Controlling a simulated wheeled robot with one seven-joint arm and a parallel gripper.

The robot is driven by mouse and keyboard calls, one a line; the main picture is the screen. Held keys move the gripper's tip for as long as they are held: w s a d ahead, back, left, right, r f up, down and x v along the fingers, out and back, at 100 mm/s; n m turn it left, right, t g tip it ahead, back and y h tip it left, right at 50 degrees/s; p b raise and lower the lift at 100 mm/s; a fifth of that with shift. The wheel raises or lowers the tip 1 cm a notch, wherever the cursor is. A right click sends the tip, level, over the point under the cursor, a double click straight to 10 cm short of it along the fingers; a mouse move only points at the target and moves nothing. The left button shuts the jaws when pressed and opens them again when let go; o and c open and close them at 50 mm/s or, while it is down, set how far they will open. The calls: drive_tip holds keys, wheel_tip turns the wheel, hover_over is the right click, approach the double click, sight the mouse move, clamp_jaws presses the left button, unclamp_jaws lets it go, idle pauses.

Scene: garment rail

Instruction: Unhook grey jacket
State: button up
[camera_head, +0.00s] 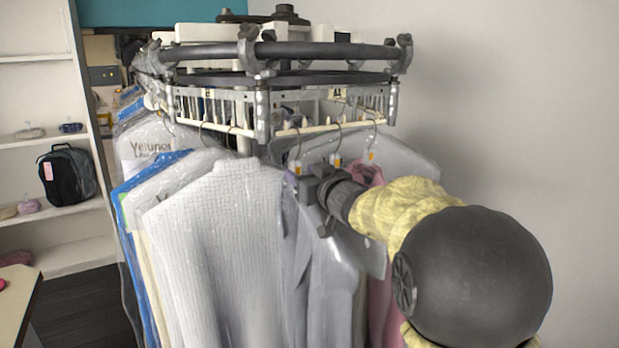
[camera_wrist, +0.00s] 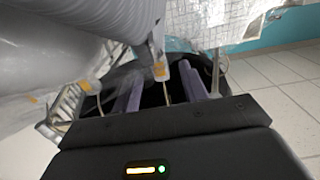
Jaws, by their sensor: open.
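My gripper (camera_head: 312,186) reaches in from the right to the upper part of the garments, below the rail. In the wrist view its two purple fingers (camera_wrist: 162,88) are apart. A pale hanger piece with an orange tag (camera_wrist: 159,70) shows between or just beyond them; I cannot tell its exact depth. A grey garment (camera_head: 338,272), possibly the grey jacket, hangs below and behind my gripper, partly hidden by it. Grey cloth under clear film (camera_wrist: 60,70) fills the upper left of the wrist view. Which hanger carries the grey jacket is unclear.
The garment rail (camera_head: 330,51) curves above, with a slotted white rack (camera_head: 215,106) holding hanger hooks. A white textured garment (camera_head: 225,235) hangs close on the left, and a pink one (camera_head: 378,300) behind my arm. Wall space on the right is clear.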

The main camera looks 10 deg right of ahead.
sight(295, 160)
drive_tip(key=shift+p+x, duration=0.55)
drive_tip(key=shift+x, duration=1.75)
drive_tip(key=shift+s, duration=0.1)
clamp_jaws()
drive_tip(key=shift+r+p, duration=0.75)
drive_tip(key=shift+r, duration=0.15)
drive_tip(key=shift+r+p, duration=0.35)
drive_tip(key=shift+r+p, duration=0.6)
drive_tip(key=shift+p, duration=0.05)
drive_tip(key=shift+b+v, duration=0.35)
drive_tip(key=shift+v, duration=3.1)
